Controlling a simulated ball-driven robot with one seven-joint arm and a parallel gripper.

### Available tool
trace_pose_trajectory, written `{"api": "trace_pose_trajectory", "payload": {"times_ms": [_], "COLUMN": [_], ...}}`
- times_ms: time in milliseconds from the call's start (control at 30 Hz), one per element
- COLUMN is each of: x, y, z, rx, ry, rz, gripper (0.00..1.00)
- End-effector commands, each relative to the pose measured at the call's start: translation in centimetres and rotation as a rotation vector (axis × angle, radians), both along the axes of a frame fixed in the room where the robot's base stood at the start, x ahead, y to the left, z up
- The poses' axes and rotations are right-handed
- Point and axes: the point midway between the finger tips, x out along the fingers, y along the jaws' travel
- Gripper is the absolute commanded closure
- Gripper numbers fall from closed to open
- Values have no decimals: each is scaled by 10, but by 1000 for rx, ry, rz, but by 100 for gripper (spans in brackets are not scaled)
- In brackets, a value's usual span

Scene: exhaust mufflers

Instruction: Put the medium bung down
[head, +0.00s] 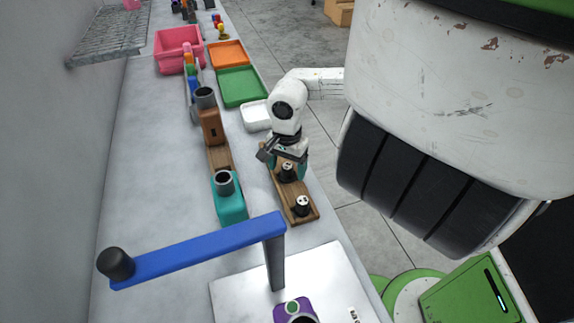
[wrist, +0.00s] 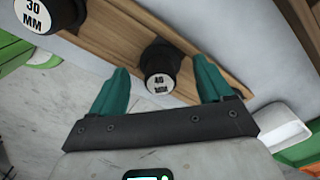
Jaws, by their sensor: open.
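A black bung with a white top marked "40 MM" (wrist: 160,84) stands on a wooden board (wrist: 122,36) between the teal fingers of my gripper (wrist: 160,66). The fingers are spread, with a visible gap on each side of it. In the head view my gripper (head: 288,160) is over the board (head: 276,187), and a bung (head: 287,173) shows right by its fingers. Another black bung, marked "30 MM" (wrist: 58,12), stands on the same board; it is the nearer bung (head: 302,205) in the head view. The bungs' lower ends are hidden.
A teal muffler (head: 230,204) and a brown one (head: 211,128) stand left of the board. A blue bar on a post (head: 200,250) rises in front. A white tray (head: 255,116), a green tray (head: 243,88) and a pink bin (head: 178,56) lie beyond.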

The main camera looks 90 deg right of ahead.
Motion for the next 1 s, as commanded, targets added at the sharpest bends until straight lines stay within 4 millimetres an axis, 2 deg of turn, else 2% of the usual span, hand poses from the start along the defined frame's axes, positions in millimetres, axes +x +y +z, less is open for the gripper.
{"api": "trace_pose_trajectory", "payload": {"times_ms": [300, 500, 700, 1000], "x": [0, 0, 0, 0], "y": [-1, -1, 0, 0], "z": [64, 99, 116, 118], "rx": [-7, -4, -1, 0], "ry": [3, 1, 0, 0], "rz": [4, 3, 2, 2], "gripper": [21, 21, 21, 21]}}
